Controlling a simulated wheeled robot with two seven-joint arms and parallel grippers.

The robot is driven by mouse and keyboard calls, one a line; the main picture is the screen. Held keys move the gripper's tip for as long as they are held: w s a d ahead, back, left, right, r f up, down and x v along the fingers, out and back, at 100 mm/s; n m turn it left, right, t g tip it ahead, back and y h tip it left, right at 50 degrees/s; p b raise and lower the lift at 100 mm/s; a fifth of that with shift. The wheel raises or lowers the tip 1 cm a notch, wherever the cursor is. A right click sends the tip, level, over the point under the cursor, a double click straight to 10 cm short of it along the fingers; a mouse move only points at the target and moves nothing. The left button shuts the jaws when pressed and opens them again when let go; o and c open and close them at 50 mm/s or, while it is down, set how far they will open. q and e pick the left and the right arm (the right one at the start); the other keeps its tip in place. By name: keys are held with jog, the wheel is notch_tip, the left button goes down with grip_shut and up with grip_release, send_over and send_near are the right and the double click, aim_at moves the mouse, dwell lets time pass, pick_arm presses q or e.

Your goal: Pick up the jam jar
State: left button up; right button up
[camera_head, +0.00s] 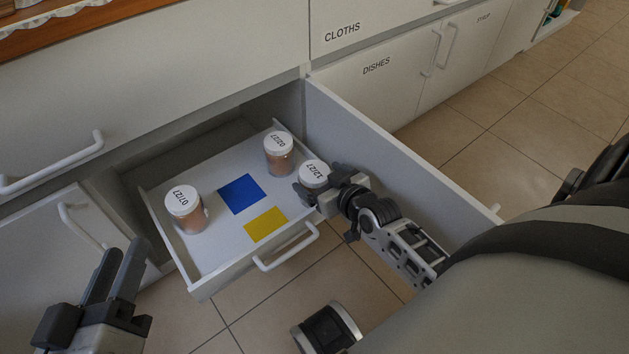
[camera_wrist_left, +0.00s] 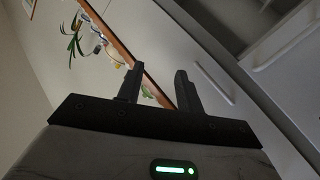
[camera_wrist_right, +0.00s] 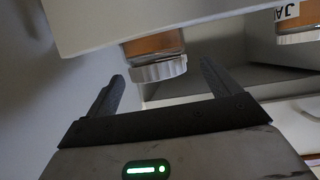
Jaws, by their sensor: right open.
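Three similar jars with white date-marked lids and orange-brown contents stand in the open drawer: a left jar (camera_head: 184,207), a back jar (camera_head: 279,153) and a right jar (camera_head: 314,173). I cannot tell from the head view which holds jam. My right gripper (camera_head: 318,187) is open at the right jar and hides part of it. In the right wrist view that jar (camera_wrist_right: 156,62) shows between the fingertips, apart from both fingers. Another jar (camera_wrist_right: 298,22) there has a label starting "JA". My left gripper (camera_head: 122,262) is open and empty, left of the drawer.
The drawer (camera_head: 205,282) has a blue square (camera_head: 241,194) and a yellow square (camera_head: 266,225) on its floor. A tall grey panel (camera_head: 395,165) stands close on the right of my right gripper. A white handle (camera_head: 287,250) is on the drawer front. Cabinets run behind.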

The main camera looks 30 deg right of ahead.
aim_at(311, 169)
jog(key=b+x, duration=0.2)
jog(key=x, duration=0.2)
jog(key=shift+w+d+f+b, duration=0.1)
jog(key=shift+w+d+b, duration=0.1)
jog(key=shift+b, duration=0.2)
jog(key=shift+w, duration=0.35)
pick_arm(q)
jog(key=r+m+t, duration=0.1)
jog(key=w+r+t+h, duration=0.1)
jog(key=r, duration=0.1)
jog(key=w+r+m+t, duration=0.1)
jog(key=shift+w+a+r+m, duration=0.15)
jog(key=shift+a+r+m, duration=0.1)
jog(key=shift+a+m, duration=0.1)
pick_arm(e)
jog(key=c, duration=1.3)
